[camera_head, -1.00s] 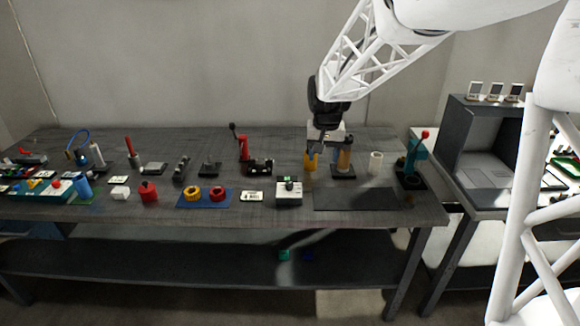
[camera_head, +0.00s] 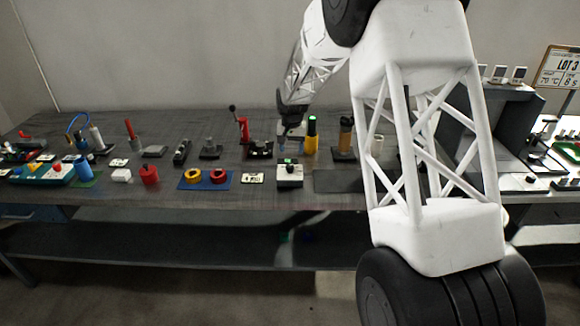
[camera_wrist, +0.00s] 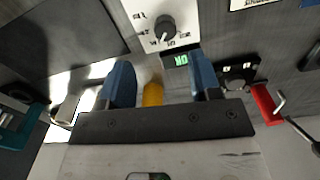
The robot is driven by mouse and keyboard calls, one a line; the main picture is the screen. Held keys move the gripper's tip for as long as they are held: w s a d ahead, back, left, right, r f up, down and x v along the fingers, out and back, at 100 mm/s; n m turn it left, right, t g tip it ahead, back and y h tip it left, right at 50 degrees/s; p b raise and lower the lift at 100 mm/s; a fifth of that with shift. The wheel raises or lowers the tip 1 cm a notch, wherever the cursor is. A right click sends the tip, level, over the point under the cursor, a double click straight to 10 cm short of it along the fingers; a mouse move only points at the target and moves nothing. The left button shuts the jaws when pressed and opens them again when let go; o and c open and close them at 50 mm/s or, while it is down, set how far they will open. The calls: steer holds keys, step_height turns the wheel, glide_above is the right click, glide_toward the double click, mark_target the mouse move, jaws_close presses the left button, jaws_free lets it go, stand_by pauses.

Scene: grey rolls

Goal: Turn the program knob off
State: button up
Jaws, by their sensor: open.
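The program knob (camera_wrist: 165,28) is a dark round knob on a white panel (camera_wrist: 150,12) with printed marks, at the top of the wrist view. A small green lit display (camera_wrist: 181,59) beside it shows upside-down letters that seem to read ON. In the head view the white knob box (camera_head: 289,178) stands near the table's front edge. My gripper (camera_head: 291,130) is above and behind the box in the head view. In the wrist view its blue fingers (camera_wrist: 161,65) are apart, with nothing held, and the knob lies beyond their tips, not between them.
A red-handled device (camera_head: 243,130) and a black block (camera_head: 260,150) are to the left. A white card (camera_head: 252,178) lies left of the box. A dark mat (camera_head: 338,181) lies to its right.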

mark_target(290, 165)
steer(key=shift+w+a+f, duration=0.3)
steer(key=shift+w+f, duration=0.15)
steer(key=shift+f, duration=0.15)
steer(key=shift+f, duration=0.1)
steer(key=shift+f, duration=3.8)
steer(key=shift+c, duration=0.2)
steer(key=c, duration=0.9)
